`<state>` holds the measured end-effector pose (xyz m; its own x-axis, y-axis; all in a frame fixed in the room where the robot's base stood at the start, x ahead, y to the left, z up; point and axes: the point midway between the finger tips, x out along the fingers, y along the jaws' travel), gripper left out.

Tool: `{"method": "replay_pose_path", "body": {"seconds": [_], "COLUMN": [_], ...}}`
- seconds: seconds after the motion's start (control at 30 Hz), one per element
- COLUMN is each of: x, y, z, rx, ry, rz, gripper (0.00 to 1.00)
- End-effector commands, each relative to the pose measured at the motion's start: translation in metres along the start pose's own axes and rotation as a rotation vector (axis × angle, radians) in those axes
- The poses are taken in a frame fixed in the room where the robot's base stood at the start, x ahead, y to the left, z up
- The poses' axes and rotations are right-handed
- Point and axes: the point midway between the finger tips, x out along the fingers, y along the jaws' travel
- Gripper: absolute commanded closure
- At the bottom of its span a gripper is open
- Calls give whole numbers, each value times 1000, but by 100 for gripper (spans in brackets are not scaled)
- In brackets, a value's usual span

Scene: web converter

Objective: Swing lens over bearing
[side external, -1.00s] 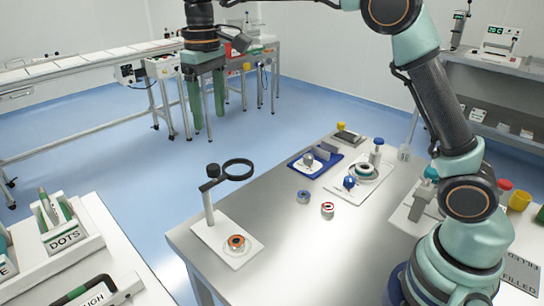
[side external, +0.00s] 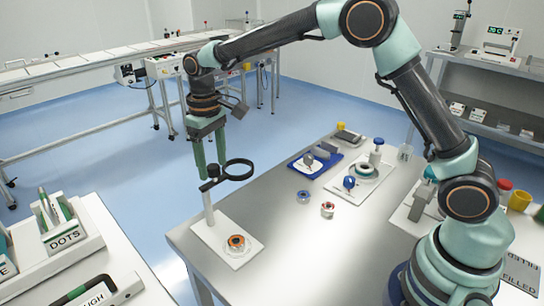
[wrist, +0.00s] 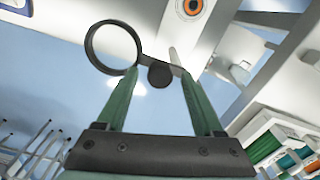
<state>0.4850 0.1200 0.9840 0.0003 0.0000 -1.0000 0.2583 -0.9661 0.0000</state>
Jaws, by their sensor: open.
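The magnifying lens (side external: 238,170) is a black ring on an arm with a dark knob (side external: 213,170), atop a pale post (side external: 208,207) on a white base plate. The lens points right in the side view, not directly above the bearing. The orange-centred bearing (side external: 236,242) lies on the plate. My gripper (side external: 212,172) points down with its fingers close to the knob. In the wrist view my gripper (wrist: 158,70) is open, the knob (wrist: 160,75) appears between the fingertips, and the lens (wrist: 113,48) is at left. Contact cannot be told.
Two small rings (side external: 327,209) lie mid-table, with a blue tray (side external: 300,168) and a white tray (side external: 350,193) behind them. A side table at left holds a DOTS rack (side external: 68,238). The front of the steel table (side external: 290,260) is clear.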

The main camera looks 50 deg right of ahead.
Motion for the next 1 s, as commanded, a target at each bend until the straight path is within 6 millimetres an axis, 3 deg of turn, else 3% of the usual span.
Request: {"method": "replay_pose_path", "body": {"seconds": [0.3,0.33,0.5,1.0], "x": [4,4,3,3], "y": [0,0,0,0], "z": [0,0,0,0], "rx": [0,0,0,0], "ry": [-1,-1,-1,0], "rz": [0,0,0,0], "gripper": [31,35,100,100]}}
